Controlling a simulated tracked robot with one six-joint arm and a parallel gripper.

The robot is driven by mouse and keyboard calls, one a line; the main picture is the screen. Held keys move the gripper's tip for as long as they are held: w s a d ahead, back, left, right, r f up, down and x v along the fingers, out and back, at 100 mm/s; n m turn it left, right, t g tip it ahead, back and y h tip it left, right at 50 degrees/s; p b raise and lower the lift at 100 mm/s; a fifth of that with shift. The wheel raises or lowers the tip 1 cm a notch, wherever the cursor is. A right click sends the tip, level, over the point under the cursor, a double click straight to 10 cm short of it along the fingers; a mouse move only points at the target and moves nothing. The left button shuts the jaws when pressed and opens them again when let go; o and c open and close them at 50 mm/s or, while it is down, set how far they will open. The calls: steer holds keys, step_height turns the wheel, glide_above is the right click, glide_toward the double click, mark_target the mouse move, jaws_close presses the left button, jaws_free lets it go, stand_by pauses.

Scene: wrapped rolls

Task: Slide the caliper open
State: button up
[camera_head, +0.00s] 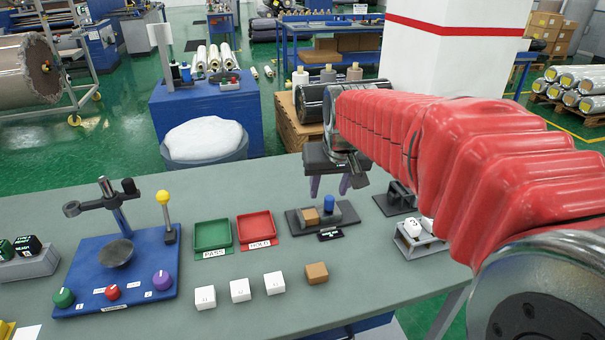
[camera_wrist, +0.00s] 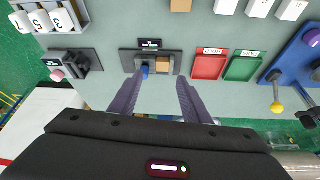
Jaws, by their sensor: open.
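The caliper (camera_head: 322,228) is a dark, flat fixture on the grey-green bench, with a small label in front. It has a blue knob (camera_head: 328,204) on its right part, and a brown block (camera_head: 311,215) sits just left of the knob. In the wrist view the caliper (camera_wrist: 128,61) appears turned around, with the blue knob (camera_wrist: 145,71) left of the brown block (camera_wrist: 164,66). My gripper (camera_head: 331,191) is open and empty above and behind the caliper. In the wrist view its purple fingers (camera_wrist: 160,90) are apart, short of the fixture.
Green (camera_head: 212,234) and red (camera_head: 255,229) trays lie left of the caliper. White cubes (camera_head: 240,290) and a brown cube (camera_head: 317,272) stand in front. A black fixture (camera_head: 397,199) and a numbered-cube holder (camera_head: 420,241) are right. A blue panel (camera_head: 130,265) with knobs is far left.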

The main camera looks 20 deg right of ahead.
glide_toward(330, 198)
step_height(330, 198, up, 3)
steer(key=shift+s+a+r+m, duration=0.1)
steer(key=shift+s+a+m, duration=0.2)
steer(key=shift+m, duration=0.1)
steer(key=x, duration=1.4)
steer(key=shift+s+d, duration=0.2)
steer(key=shift+s, duration=0.05)
jaws_close()
